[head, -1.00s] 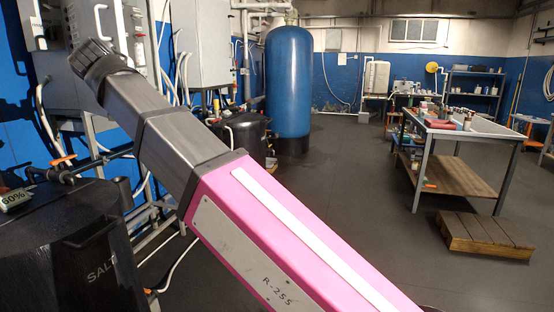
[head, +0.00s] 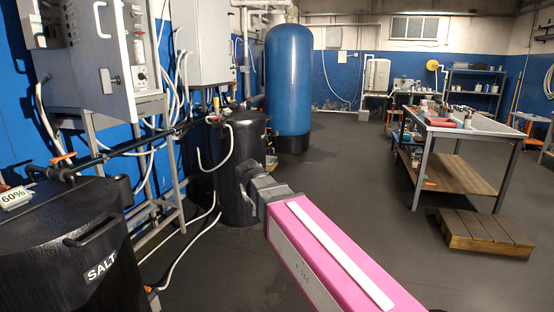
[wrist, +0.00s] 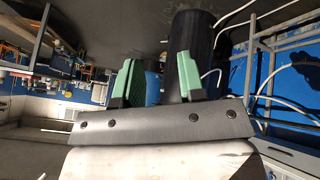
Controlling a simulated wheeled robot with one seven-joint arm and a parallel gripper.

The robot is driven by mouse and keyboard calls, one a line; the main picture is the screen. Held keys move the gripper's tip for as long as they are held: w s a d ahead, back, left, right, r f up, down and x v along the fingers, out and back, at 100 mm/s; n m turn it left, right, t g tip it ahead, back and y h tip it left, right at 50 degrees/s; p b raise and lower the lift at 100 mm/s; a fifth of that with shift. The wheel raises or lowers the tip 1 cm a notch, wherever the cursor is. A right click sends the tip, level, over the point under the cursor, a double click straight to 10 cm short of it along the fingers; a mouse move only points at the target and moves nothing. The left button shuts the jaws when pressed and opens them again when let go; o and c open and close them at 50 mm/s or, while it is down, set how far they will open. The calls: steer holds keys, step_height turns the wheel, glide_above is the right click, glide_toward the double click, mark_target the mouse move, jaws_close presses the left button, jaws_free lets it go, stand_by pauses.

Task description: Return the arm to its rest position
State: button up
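My arm, pink with a dark grey end, reaches from the lower right of the head view toward the middle. My gripper (wrist: 158,78) shows only in the wrist view. Its two green-padded fingers stand apart, with nothing held between them. Part of a blue tank and a black barrel show beyond the gap. The head view does not show the fingers.
The black SALT tank (head: 75,255) stands at left, below a grey cabinet (head: 100,60) on a metal frame. A black barrel (head: 237,170) and the blue tank (head: 289,80) stand behind my arm. A workbench (head: 460,127) and a wooden step (head: 485,232) are at right, with clear floor between.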

steer(key=s+d+f+m+g, duration=0.1)
steer(key=s+d+f+g, duration=0.2)
steer(key=d+f, duration=0.9)
steer(key=s+d+f+m+g+y, duration=0.1)
steer(key=s+d+f+m+g, duration=0.1)
steer(key=s+d+f, duration=0.8)
steer(key=d+f+g, duration=0.1)
steer(key=d+f, duration=0.1)
steer(key=d, duration=0.2)
steer(key=shift+s+f+g+y, duration=0.2)
steer(key=shift+f+g+y, duration=0.05)
steer(key=shift+g+y, duration=0.05)
